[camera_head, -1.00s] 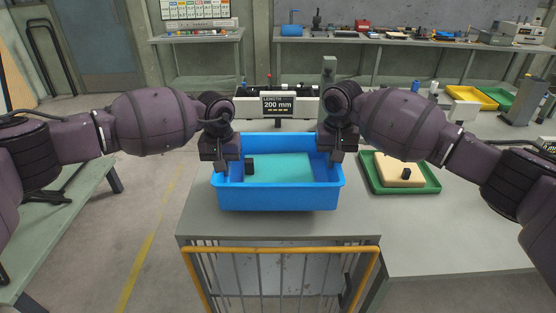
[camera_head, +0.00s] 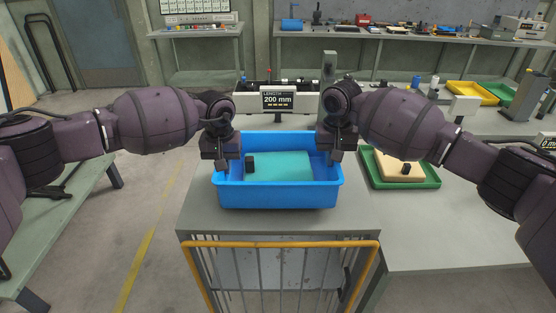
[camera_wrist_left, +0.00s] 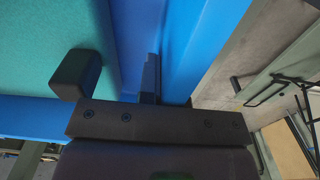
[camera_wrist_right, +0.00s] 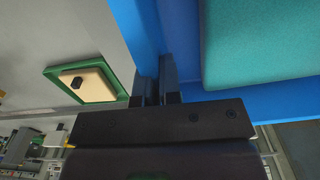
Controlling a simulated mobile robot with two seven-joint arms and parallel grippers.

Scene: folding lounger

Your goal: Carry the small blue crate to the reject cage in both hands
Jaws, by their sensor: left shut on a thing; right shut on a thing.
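The small blue crate (camera_head: 280,196) is upright between my grippers above the grey bench top; I cannot tell whether it touches it. A teal slab (camera_head: 285,168) with a black knob (camera_head: 249,164) lies inside. My left gripper (camera_head: 223,166) is shut on the crate's left wall, which also shows in the left wrist view (camera_wrist_left: 205,40). My right gripper (camera_head: 336,158) is shut on its right wall, seen in the right wrist view (camera_wrist_right: 139,28). A cage with a yellow top rail (camera_head: 280,243), perhaps the reject cage, stands at the bench's front edge.
A green tray (camera_head: 402,185) with a beige block (camera_head: 398,166) is right of the crate. A "200 mm" length display (camera_head: 278,100) stands behind it. A green bench (camera_head: 60,205) is at left, with open floor between (camera_head: 150,225). Yellow and green trays sit farther right.

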